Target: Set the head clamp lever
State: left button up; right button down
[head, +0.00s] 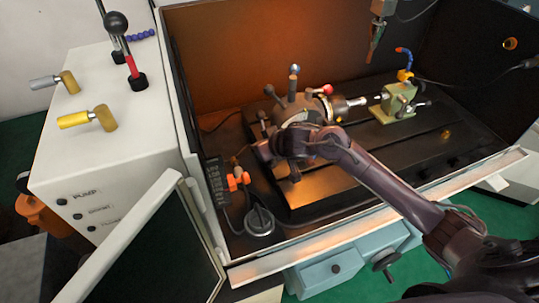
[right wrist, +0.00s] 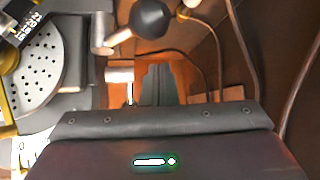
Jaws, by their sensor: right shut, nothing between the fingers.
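The indexing chuck head (head: 308,108) sits on the machine bed inside the enclosure. Several levers stand out from it: one with a dark ball (head: 269,90), one with a blue-grey ball (head: 295,69) and one with a red ball (head: 327,89). I cannot tell which is the head clamp lever. My right gripper (head: 262,150) is at the near left side of the head, below the levers. In the right wrist view its fingers (right wrist: 160,84) are shut and empty. A black ball knob on a steel stem (right wrist: 153,17) is just beyond them, apart. My left gripper is out of view.
A plate with holes (right wrist: 35,75) is close on the left in the wrist view. A green tailstock (head: 397,103) stands right of the chuck. A magnetic-base stand (head: 259,220) is at the bed's near left. The open door (head: 130,240) and front rail (head: 380,215) bound the enclosure.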

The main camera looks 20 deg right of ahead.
aim_at(275, 159)
jog(key=s, duration=0.1)
jog(key=s+d, duration=0.1)
jog(key=s+f, duration=0.1)
jog(key=shift+s+d, duration=0.15)
jog(key=shift+s, duration=0.05)
jog(key=shift+w, duration=0.1)
jog(key=shift+p, duration=0.3)
jog(key=shift+n+p, duration=0.3)
jog(key=shift+d+y, duration=0.1)
jog(key=shift+y, duration=0.3)
